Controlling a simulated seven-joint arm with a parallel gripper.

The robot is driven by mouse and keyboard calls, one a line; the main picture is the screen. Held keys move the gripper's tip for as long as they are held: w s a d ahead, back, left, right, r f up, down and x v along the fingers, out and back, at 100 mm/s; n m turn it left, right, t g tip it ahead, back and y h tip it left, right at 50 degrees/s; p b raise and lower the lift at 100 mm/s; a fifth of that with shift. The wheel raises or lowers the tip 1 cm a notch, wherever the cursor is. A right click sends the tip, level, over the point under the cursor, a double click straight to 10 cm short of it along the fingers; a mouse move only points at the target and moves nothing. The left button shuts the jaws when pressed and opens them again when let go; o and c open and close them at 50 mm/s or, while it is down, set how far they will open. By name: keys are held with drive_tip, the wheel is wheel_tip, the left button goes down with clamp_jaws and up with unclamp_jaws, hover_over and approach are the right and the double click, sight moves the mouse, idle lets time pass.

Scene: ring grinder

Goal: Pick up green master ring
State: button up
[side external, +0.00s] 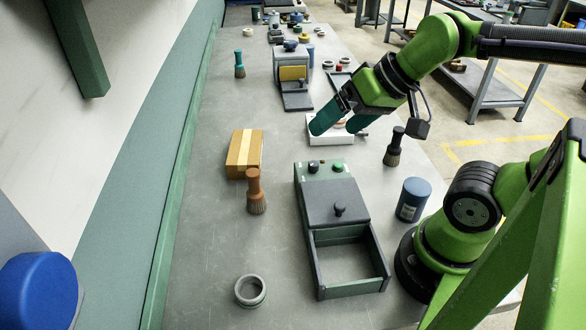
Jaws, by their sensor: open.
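My green arm's gripper (338,126) has two teal fingers, spread apart, over a white block or tray (344,138) in the middle of the bench. A small pinkish thing shows between the fingertips, but I cannot tell what it is. I cannot pick out a green master ring; the fingers hide part of the white tray. A plain grey ring (250,290) lies at the front left of the bench.
A dark grey box (336,200) with a knobbed lid and an open front bay stands in front. Nearby are a cardboard box (245,152), a brown brush (256,192), a dark brush (394,147) and a blue cylinder (413,199). A grey machine (291,66) stands behind.

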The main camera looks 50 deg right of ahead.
drive_tip(key=w+a+f+n+g, duration=0.2)
drive_tip(key=a+f+n+g, duration=0.2)
drive_tip(key=a, duration=0.7)
drive_tip(key=g+h, duration=0.2)
drive_tip(key=g, duration=0.1)
approach(251, 295)
drive_tip(key=shift+s+f, duration=0.3)
drive_tip(key=shift+f, duration=0.3)
drive_tip(key=shift+w+f, duration=0.15)
drive_tip(key=shift+f, duration=1.2)
drive_tip(key=shift+w+f, duration=0.2)
drive_tip(key=shift+f, duration=1.2)
drive_tip(key=c, duration=1.3)
drive_tip(key=shift+o, duration=0.2)
drive_tip(key=shift+r, duration=0.15)
